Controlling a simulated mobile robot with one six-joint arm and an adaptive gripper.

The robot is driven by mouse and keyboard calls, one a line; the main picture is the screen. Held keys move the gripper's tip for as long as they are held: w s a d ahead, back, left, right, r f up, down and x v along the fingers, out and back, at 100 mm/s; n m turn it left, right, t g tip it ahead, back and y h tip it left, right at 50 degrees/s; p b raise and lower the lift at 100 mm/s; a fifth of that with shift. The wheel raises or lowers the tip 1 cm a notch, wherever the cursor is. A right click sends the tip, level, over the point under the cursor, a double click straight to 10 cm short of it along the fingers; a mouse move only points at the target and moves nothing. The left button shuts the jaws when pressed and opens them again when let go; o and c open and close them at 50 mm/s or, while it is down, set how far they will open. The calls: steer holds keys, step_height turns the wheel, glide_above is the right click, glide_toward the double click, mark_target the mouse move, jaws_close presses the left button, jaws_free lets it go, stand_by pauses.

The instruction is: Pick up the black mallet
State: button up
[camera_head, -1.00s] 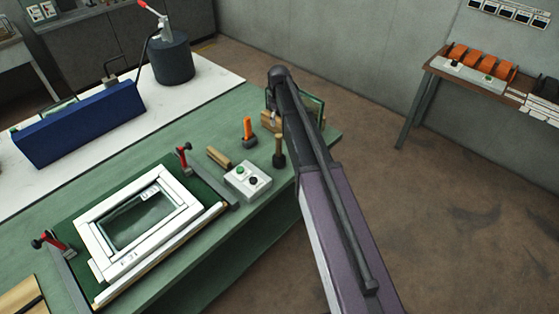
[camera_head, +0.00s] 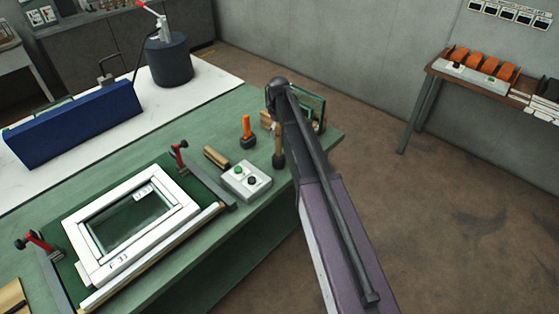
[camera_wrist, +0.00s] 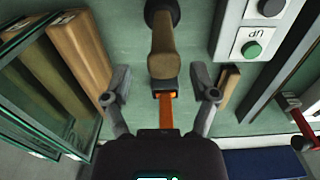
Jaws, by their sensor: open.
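A mallet with a black head (camera_head: 278,161) and a tan wooden handle stands head-down on the green bench in the head view, close to my arm. In the wrist view its black head (camera_wrist: 157,9) is at the top edge and its tan handle (camera_wrist: 163,48) points toward my gripper. My gripper (camera_wrist: 160,84) is open, with one finger on each side below the handle's end. Nothing is seen clamped. A second tool with an orange handle (camera_head: 246,126) and dark head stands to the left; its orange part (camera_wrist: 165,110) shows between my fingers. My arm hides the gripper in the head view.
A grey button box (camera_head: 246,181) and wooden blocks (camera_head: 217,157) stand near the mallet. Wooden pieces (camera_wrist: 80,50) and a glass panel (camera_wrist: 45,85) are left in the wrist view. A white frame (camera_head: 130,222) lies between red-handled clamps.

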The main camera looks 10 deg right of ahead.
mark_target(279, 141)
stand_by(0.4)
steer(key=shift+s+f+b, duration=0.15)
steer(key=shift+f+b, duration=2.45)
jaws_close()
